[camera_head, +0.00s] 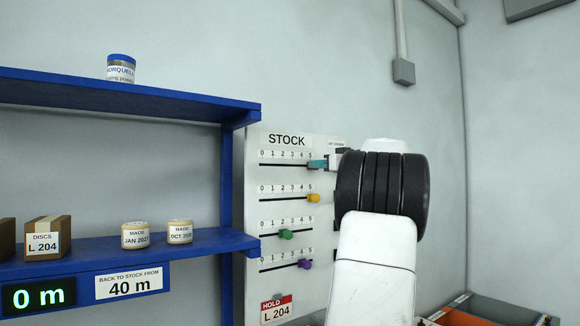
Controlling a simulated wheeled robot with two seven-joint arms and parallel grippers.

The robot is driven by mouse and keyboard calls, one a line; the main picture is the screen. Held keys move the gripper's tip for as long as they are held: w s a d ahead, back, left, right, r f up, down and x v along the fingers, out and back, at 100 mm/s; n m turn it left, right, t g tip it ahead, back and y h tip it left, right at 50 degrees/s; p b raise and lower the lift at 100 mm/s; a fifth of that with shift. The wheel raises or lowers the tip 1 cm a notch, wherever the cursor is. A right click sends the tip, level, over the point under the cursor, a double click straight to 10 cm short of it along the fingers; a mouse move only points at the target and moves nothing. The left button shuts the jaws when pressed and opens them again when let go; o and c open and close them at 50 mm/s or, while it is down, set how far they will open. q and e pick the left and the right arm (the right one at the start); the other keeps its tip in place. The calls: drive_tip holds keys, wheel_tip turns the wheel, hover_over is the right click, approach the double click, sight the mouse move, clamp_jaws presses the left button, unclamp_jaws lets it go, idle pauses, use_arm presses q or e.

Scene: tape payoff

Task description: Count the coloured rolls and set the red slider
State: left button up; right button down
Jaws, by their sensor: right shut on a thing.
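The white STOCK board (287,210) on the wall has several slots marked 0 to 5. My right gripper (319,164) is at the right end of the top slot, near 5, with teal at its tip. It is shut at the top slider, whose knob is hidden; no red knob shows. Below, an orange knob (313,198) is near 5, a green knob (285,234) is near the middle and a purple knob (304,264) is near the right end. My arm covers the board's right side. No coloured rolls can be made out. My left gripper is not in view.
Blue shelving (128,95) at left holds a blue-lidded jar (121,69), a carton (47,238) and two small tubs (135,235). A display (38,297) reads 0 m. A red-topped HOLD label (277,309) is at the board's bottom. An orange-lined bin (460,317) is at lower right.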

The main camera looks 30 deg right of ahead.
sight(292, 165)
drive_tip(key=a, duration=0.7)
drive_tip(key=shift+s+a, duration=0.1)
drive_tip(key=shift+s, duration=0.25)
drive_tip(key=c, duration=1.1)
unclamp_jaws()
drive_tip(key=shift+c, duration=0.2)
drive_tip(key=s, duration=0.7)
drive_tip(key=shift+s+d, duration=0.4)
drive_tip(key=s+a+f+g+y, duration=0.2)
drive_tip(key=s+a+f+g, duration=0.15)
drive_tip(key=a+f, duration=0.65)
drive_tip(key=s+a+f+g+y, duration=0.2)
drive_tip(key=a+f+g, duration=0.3)
drive_tip(key=a, duration=0.9)
drive_tip(key=s+a+f+g+h, duration=0.1)
drive_tip(key=s+a+f, duration=0.3)
drive_tip(key=s+f, duration=0.4)
drive_tip(key=s+a+f+g+h, duration=0.2)
drive_tip(key=s+a+f, duration=0.3)
drive_tip(key=f, duration=0.6)
drive_tip(key=s, duration=0.2)
drive_tip(key=shift+s, duration=0.4)
